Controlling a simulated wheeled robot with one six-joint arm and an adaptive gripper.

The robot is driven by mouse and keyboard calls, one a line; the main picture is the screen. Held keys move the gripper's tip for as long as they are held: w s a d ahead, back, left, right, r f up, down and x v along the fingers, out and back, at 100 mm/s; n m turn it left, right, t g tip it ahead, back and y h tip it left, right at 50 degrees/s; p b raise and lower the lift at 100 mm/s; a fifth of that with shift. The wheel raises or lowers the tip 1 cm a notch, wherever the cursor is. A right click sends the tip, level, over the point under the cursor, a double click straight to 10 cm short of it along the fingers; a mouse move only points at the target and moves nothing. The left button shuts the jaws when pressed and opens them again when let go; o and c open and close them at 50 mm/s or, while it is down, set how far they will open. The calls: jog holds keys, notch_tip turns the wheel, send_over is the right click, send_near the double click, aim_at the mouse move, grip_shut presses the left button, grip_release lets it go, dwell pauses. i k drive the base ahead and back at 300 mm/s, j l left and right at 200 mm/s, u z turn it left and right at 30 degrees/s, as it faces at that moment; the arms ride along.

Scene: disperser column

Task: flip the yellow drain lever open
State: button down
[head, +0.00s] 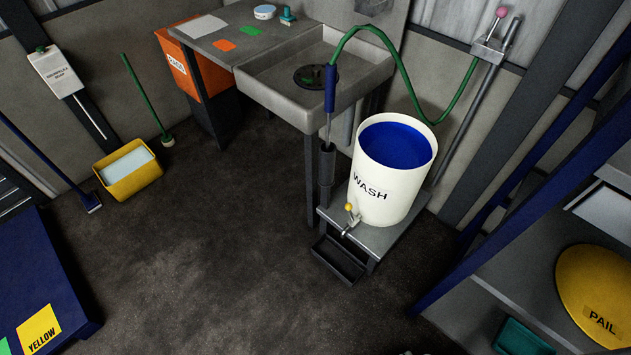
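The yellow drain lever (349,207) is a small yellow knob on the metal drain tap (351,224) low on the front of the white WASH bucket (376,170). The knob stands at the top of the tap; whether the valve is open or closed is too small to tell. The bucket holds blue liquid and stands on a low grey metal stand (385,237). A dark drip tray (338,260) sits below the tap, and no stream shows falling into it. My gripper is not in view.
A sink (290,90) stands behind the bucket, and a green hose (437,113) arcs over it. A blue-framed shelf with a yellow PAIL (598,290) is at right. A yellow mop bucket (130,172) is at left. The floor (210,260) before the stand is clear.

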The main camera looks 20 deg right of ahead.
aim_at(348, 206)
jog(key=i+j, duration=0.25)
jog(key=i, duration=0.2)
jog(key=i+j+u, duration=0.1)
jog(key=i+j, duration=0.15)
jog(key=i, duration=0.2)
jog(key=i+j, duration=0.2)
jog(key=i, duration=0.25)
